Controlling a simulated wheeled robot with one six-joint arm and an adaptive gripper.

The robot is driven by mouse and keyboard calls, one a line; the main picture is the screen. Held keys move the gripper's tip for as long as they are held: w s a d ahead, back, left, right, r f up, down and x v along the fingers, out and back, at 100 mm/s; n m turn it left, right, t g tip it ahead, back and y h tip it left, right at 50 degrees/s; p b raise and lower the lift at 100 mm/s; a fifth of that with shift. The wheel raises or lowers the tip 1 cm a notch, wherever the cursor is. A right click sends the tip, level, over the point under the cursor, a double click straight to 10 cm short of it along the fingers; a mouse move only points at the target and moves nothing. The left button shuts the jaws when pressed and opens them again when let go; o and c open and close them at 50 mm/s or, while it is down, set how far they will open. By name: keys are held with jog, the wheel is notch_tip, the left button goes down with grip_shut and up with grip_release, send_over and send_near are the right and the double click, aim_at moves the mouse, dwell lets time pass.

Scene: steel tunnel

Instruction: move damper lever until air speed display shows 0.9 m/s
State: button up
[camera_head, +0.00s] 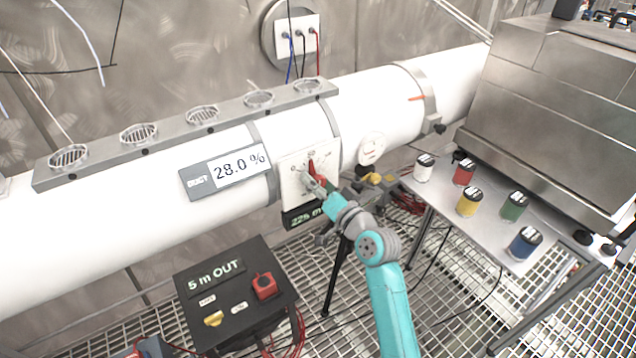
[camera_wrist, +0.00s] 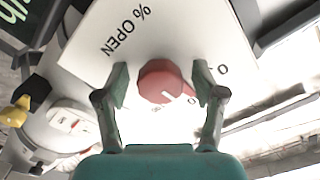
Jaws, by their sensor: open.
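The red damper lever (camera_head: 312,168) sits on a white scale plate (camera_head: 291,187) on the front of the white duct. In the wrist view the lever (camera_wrist: 165,82) shows as a rounded red knob with a pale mark, on the plate (camera_wrist: 178,38) lettered "% OPEN". My gripper (camera_wrist: 161,88) is open, one finger on each side of the knob; I cannot tell whether either touches it. A duct display (camera_head: 240,165) reads 28.0 %. A green-lettered display (camera_head: 304,215) under the plate starts with "225" and is partly hidden by my arm. I see no m/s reading.
A round gauge (camera_head: 371,148) is on the duct right of the plate. A black box (camera_head: 235,290) marked "5 m OUT" with a red switch stands lower left. Several coloured jars stand on a metal table (camera_head: 440,203) at right. A tripod and cables are on the grating floor.

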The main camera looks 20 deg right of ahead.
jog(key=c, duration=1.1)
jog(key=shift+n, duration=1.7)
jog(key=shift+c, duration=0.2)
jog(key=o, duration=1.1)
jog(key=shift+o, duration=0.2)
